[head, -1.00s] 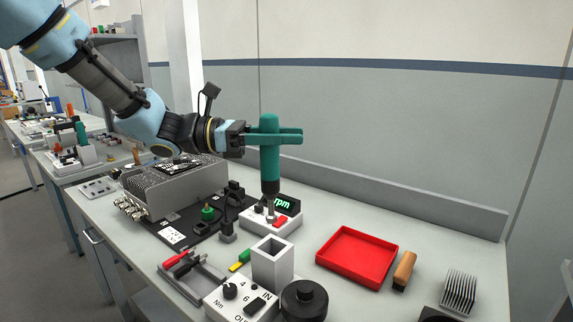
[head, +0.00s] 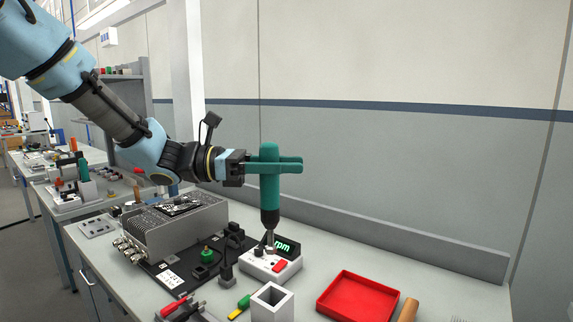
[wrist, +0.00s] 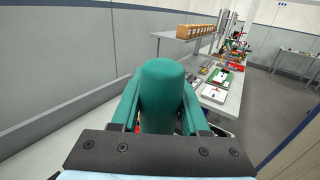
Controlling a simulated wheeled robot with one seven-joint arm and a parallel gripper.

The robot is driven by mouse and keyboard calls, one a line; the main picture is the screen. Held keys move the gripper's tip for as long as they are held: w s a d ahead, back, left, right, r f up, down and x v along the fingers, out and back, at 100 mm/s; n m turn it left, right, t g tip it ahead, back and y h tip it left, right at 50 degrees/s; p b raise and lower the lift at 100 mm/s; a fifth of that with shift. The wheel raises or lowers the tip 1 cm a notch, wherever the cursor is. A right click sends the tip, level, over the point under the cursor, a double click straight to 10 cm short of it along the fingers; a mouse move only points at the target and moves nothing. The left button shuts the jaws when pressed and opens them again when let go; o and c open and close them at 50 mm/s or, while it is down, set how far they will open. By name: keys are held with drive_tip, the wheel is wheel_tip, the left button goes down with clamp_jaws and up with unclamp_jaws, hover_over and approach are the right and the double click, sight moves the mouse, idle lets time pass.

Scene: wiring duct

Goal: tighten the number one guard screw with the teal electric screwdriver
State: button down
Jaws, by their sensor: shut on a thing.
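The teal electric screwdriver (head: 269,178) is upright in my gripper (head: 284,165), whose teal fingers are shut around its upper body. In the wrist view the screwdriver's rounded top (wrist: 162,90) fills the middle, between my fingers. Its dark nose points down at the small white box (head: 270,262) with a green "rpm" display (head: 285,247) and a red button. The silver tip is at the box top; I cannot tell whether it touches. I cannot make out the number one guard screw or its label.
A grey finned metal unit (head: 180,222) stands left on a black board with connectors and cables. A square grey holder (head: 272,304), red-handled tool (head: 174,305) and red tray (head: 357,298) are at the front. The wall edge runs behind the bench.

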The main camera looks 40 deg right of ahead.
wheel_tip(320, 180, up, 8)
drive_tip(key=p, duration=0.6)
drive_tip(key=shift+r, duration=0.25)
